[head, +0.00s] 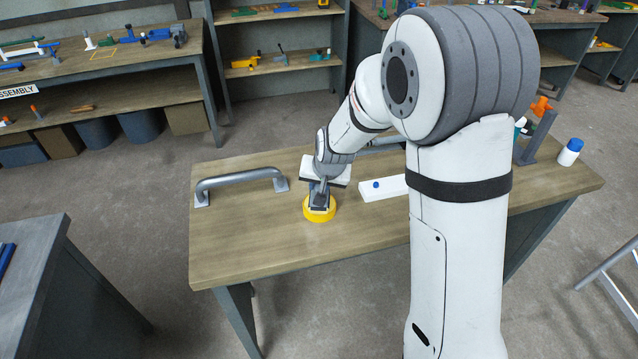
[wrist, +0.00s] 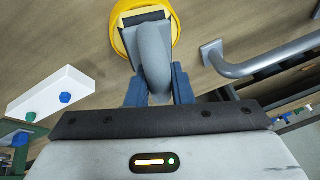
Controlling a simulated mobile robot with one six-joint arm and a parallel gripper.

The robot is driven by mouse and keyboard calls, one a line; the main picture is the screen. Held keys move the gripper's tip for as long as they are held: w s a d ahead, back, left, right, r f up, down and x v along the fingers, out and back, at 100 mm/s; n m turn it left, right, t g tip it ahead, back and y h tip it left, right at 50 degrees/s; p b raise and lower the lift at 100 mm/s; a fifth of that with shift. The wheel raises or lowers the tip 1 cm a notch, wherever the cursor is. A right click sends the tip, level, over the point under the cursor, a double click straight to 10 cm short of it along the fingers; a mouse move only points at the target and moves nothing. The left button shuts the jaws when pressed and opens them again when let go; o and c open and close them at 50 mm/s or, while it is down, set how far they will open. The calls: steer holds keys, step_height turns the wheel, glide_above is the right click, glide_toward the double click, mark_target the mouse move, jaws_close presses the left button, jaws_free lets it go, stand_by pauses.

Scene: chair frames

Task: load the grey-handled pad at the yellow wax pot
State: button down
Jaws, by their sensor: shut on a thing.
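The yellow wax pot (head: 319,215) stands on the wooden table in the head view. It also shows at the top of the wrist view (wrist: 122,12). My gripper (head: 319,186) is directly over the pot and points down. In the wrist view its blue fingers (wrist: 158,88) are shut on the grey handle of the pad (wrist: 153,55). The pad's flat end lies within the pot's outline. Its underside is hidden, so I cannot tell whether it touches the wax.
A grey bar handle (head: 240,181) is fixed on the table left of the pot. A white block with a blue knob (head: 385,188) lies to the right. A blue-capped white bottle (head: 569,153) stands at the far right. The table's front left is clear.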

steer(key=shift+r+p, duration=2.1)
steer(key=shift+r, duration=1.35)
